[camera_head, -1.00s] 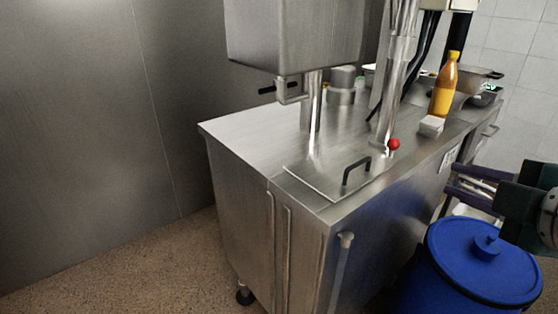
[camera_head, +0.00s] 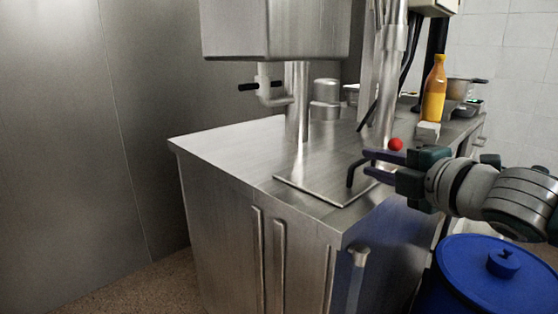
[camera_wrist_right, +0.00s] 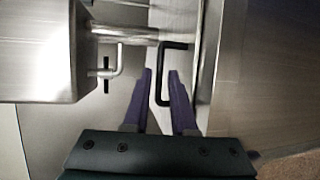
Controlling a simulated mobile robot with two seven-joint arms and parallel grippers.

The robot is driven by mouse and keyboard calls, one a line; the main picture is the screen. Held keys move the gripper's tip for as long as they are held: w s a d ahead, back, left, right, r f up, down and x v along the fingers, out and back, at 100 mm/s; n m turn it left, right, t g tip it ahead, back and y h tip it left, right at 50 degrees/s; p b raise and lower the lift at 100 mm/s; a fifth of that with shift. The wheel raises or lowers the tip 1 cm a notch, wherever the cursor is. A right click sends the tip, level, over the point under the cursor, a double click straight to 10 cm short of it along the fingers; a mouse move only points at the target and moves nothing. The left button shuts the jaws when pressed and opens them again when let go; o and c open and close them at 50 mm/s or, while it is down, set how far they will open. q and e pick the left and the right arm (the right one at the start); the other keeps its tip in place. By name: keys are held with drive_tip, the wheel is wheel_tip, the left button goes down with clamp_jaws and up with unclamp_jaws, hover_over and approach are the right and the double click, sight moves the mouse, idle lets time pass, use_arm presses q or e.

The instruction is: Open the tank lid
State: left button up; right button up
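The tank lid (camera_head: 318,188) is a flat square metal plate lying closed, flush on the steel counter. A black bar handle (camera_head: 350,178) stands up from it. My right gripper (camera_head: 367,162) is at the handle, its purple fingers pointing left and apart. They partly cover the handle in the head view. In the right wrist view the fingers of my right gripper (camera_wrist_right: 160,72) show open, with part of the black handle (camera_wrist_right: 160,85) between them. Whether they touch it I cannot tell. My left gripper is not in view.
A steel box (camera_head: 275,30) on a post hangs over the counter (camera_head: 225,145). A red knob (camera_head: 396,144) is just behind my right gripper. An orange bottle (camera_head: 435,90) stands at the back right. A blue barrel (camera_head: 480,280) stands below my right arm.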

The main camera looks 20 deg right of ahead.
sight(366, 161)
drive_tip(key=shift+w+f, duration=0.15)
drive_tip(key=shift+w, duration=0.65)
drive_tip(key=shift+w+f, duration=0.15)
drive_tip(key=shift+w, duration=0.6)
drive_tip(key=shift+c, duration=0.4)
clamp_jaws()
